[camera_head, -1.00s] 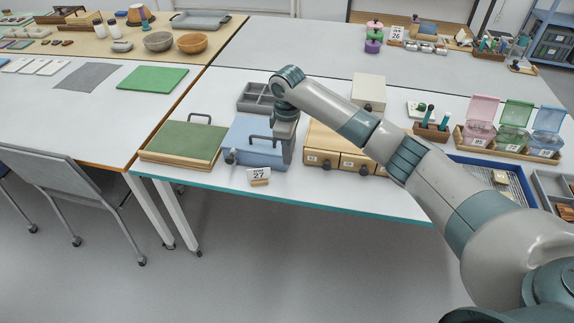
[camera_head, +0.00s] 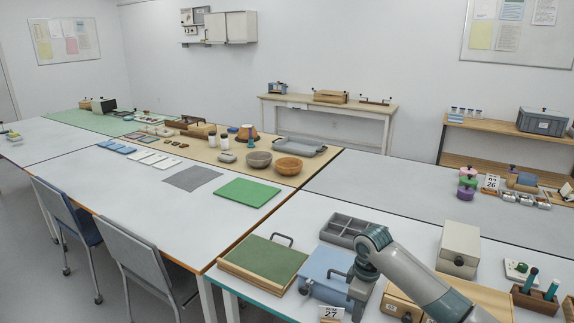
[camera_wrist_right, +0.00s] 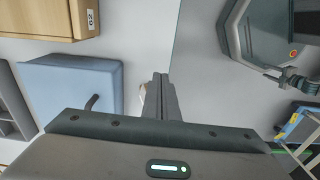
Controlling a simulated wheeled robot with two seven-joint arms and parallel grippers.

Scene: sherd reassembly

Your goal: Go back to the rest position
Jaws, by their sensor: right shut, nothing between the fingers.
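My right gripper (camera_head: 357,308) is at the lower right of the head view, in front of the right side of the blue box (camera_head: 320,268). In the right wrist view the right gripper's fingers (camera_wrist_right: 160,98) are together with nothing between them. The blue box (camera_wrist_right: 75,85), with a dark handle, is beside the fingers to the left, with a gap between. My right arm comes in from the lower right and hides part of the wooden drawer box (camera_head: 480,300). My left gripper is in neither current view.
A green-topped board (camera_head: 263,263) lies left of the blue box. A grey divided tray (camera_head: 345,230) is behind it. A card marked 27 (camera_head: 331,313) stands at the front. A cream box (camera_head: 459,245) is to the right. The table (camera_head: 290,215) has bare surface behind these things.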

